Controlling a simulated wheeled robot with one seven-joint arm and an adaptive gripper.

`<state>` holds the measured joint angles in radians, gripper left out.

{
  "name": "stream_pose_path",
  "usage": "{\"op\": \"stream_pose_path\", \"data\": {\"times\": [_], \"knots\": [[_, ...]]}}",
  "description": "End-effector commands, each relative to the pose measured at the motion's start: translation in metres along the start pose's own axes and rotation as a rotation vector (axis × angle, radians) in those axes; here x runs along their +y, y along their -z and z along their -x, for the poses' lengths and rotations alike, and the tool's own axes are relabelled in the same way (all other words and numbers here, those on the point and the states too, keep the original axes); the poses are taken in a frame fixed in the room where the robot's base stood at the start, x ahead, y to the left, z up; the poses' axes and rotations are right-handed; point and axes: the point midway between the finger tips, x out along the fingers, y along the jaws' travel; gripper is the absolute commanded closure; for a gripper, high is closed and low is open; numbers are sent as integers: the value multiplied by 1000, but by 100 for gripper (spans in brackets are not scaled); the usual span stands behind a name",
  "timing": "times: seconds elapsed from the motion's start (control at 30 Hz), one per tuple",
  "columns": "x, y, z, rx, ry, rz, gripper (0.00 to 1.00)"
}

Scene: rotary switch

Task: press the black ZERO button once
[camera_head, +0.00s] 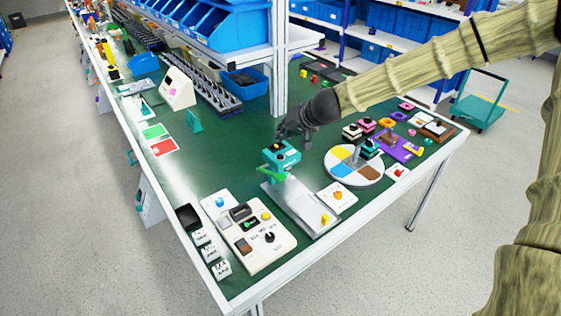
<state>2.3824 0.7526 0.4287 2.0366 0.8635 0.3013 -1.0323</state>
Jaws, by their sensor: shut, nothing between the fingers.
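I cannot read a ZERO label in this view, so I cannot tell for sure which part is the black ZERO button. A white control panel (283,246) near the front corner of the table bears a round black knob (269,237), a yellow button (266,217) and a dark switch. A teal device (283,157) with a dark top stands behind the metal plate. My gripper (284,131) is dark, shut and empty. In the picture it is just above the teal device; whether they touch is unclear.
A metal plate (296,203) with a yellow knob lies beside the panel. A round coloured disc (341,172) and a purple board (405,150) are to the right. A grey post (278,70) and blue bins stand behind.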

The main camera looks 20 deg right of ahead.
Motion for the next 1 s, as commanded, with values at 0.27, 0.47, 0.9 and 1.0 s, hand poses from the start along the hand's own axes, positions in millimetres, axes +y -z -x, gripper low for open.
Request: {"op": "stream_pose_path", "data": {"times": [0.27, 0.47, 0.9, 1.0], "knots": [[17, -17, -24, 0, 0, 2, 100], [23, -23, -32, 0, 0, 2, 100], [24, -24, -33, 0, 0, 1, 100], [24, -24, -33, 0, 0, 1, 100]]}}
